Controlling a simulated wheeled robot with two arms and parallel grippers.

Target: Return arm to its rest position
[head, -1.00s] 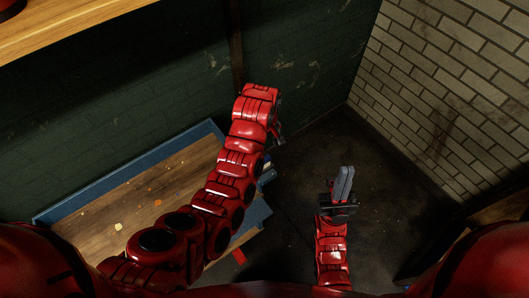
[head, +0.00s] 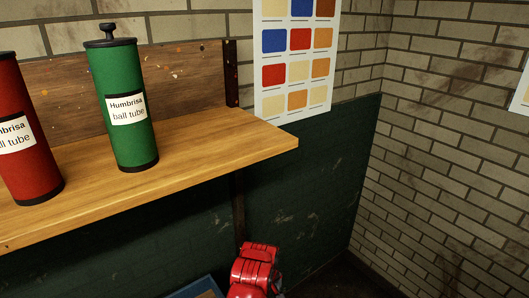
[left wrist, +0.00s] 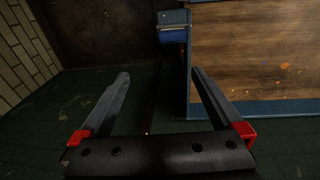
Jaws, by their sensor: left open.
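My left arm (head: 255,268) shows at the bottom of the head view, below the wooden shelf and in front of the dark green wall. Only its red upper part is in frame. In the left wrist view my left gripper (left wrist: 160,76) has its two grey fingers spread wide with nothing between them. It is beside the blue edge of a wooden board (left wrist: 250,58), with dark floor beyond the fingertips. My right gripper is out of view.
A wooden shelf (head: 215,141) carries a green ball tube (head: 127,140) and a red ball tube (head: 28,165), cut off by the left edge. A colour chart (head: 296,55) hangs behind. A brick wall (head: 455,130) closes the right. A blue-framed surface (head: 200,290) shows at the bottom.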

